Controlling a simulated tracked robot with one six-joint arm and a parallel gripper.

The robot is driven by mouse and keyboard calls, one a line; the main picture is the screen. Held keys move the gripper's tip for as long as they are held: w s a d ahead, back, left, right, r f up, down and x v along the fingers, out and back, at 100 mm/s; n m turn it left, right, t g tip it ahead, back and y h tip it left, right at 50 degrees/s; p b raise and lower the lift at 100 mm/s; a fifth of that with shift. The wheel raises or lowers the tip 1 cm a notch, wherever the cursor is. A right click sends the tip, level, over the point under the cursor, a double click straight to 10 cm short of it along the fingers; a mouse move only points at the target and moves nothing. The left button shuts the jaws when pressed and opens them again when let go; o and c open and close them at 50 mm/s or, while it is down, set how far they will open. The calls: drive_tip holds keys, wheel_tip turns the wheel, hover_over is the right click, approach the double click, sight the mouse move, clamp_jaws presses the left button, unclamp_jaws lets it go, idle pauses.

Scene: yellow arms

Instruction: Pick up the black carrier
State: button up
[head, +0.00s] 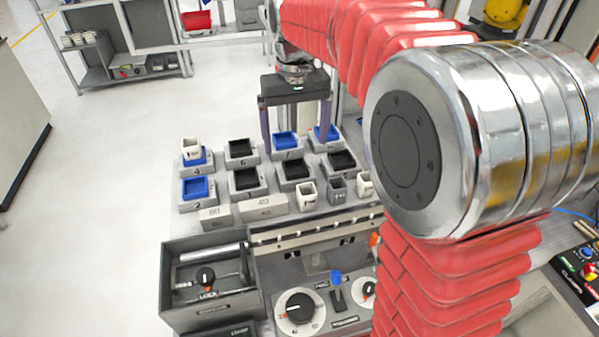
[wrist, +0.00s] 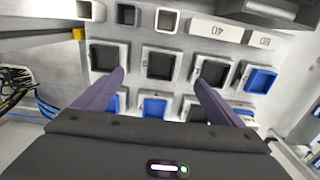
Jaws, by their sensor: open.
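Several black carriers sit in grey square holders on the workbench. In the head view one is at the back row (head: 240,149), and three are in the front row: one left (head: 245,179), one in the middle (head: 294,170) and one right (head: 341,160). My gripper (head: 296,138) is open and empty, pointing down over the rows of holders. In the wrist view the middle front-row black carrier (wrist: 160,65) shows between the fingertips of my gripper (wrist: 159,78). Other black carriers show left (wrist: 105,57) and right (wrist: 215,72). The fingers partly hide nearby holders.
Blue carriers (head: 195,188) sit in other holders; a back blue one (head: 285,140) is by my fingers. Small white and grey cups (head: 307,195) stand in front. Grey blocks (head: 264,207), an open box (head: 205,285) and a dial panel (head: 300,308) lie nearer.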

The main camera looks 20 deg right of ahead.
sight(295, 171)
drive_tip(key=shift+f, duration=1.7)
drive_tip(key=shift+f, duration=0.1)
drive_tip(key=shift+a+f, duration=0.1)
drive_tip(key=shift+f, duration=2.4)
drive_tip(key=shift+c, duration=0.6)
drive_tip(key=c, duration=1.3)
